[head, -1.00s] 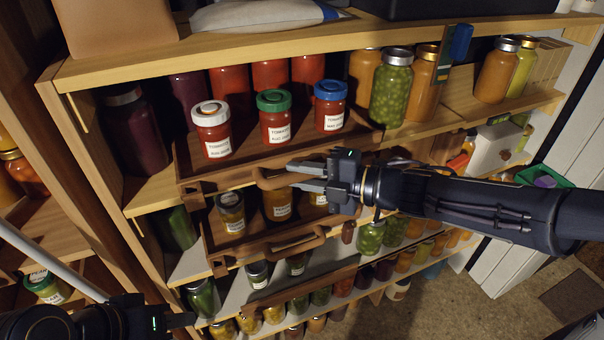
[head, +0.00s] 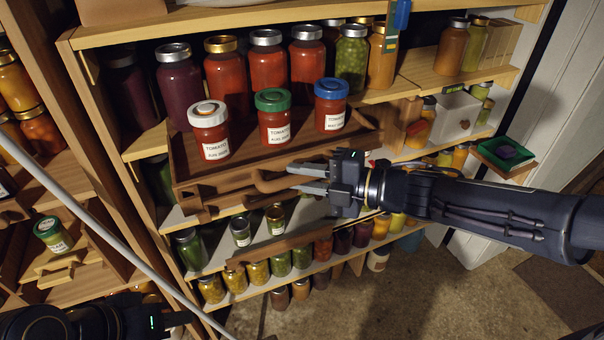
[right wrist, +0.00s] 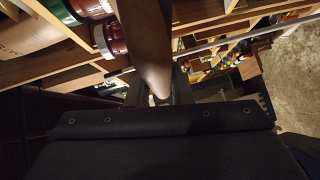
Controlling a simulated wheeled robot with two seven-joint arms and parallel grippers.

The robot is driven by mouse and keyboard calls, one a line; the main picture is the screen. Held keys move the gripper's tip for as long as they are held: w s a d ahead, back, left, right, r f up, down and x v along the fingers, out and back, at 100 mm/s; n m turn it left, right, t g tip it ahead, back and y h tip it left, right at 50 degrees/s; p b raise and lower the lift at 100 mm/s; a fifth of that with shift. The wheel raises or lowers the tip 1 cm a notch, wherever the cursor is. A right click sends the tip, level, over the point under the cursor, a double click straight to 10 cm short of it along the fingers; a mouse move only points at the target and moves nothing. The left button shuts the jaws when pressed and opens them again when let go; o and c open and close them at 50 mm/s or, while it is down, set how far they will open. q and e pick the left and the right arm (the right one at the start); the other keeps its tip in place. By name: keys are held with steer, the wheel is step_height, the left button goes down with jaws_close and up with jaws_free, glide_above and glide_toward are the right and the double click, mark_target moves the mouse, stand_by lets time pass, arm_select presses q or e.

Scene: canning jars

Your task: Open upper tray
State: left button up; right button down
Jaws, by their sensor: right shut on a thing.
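The upper tray (head: 355,140) is a brown wooden drawer that sticks out from the shelf. It carries three upright red jars labelled tomato, with a white lid (head: 208,113), a green lid (head: 273,100) and a blue lid (head: 331,89). Its curved wooden handle (head: 268,184) is at the front. My right gripper (head: 302,180) is shut on the handle, coming from the right. In the right wrist view the brown handle (right wrist: 148,50) runs down to the jaws. My left gripper (head: 188,318) is low at the left, apart from the tray; its jaws are unclear.
Large jars (head: 266,62) stand on the shelf behind the tray. Small jars (head: 258,272) line the lower shelves. A second shelf unit with a green-lidded jar (head: 50,236) is at the left. A green bin (head: 503,158) is at the right. Open floor (head: 330,312) lies in front.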

steer(key=c, duration=1.3)
jaws_free()
steer(key=shift+d, duration=0.1)
steer(key=v, duration=0.7)
steer(key=shift+d, duration=0.35)
steer(key=shift+s, duration=0.15)
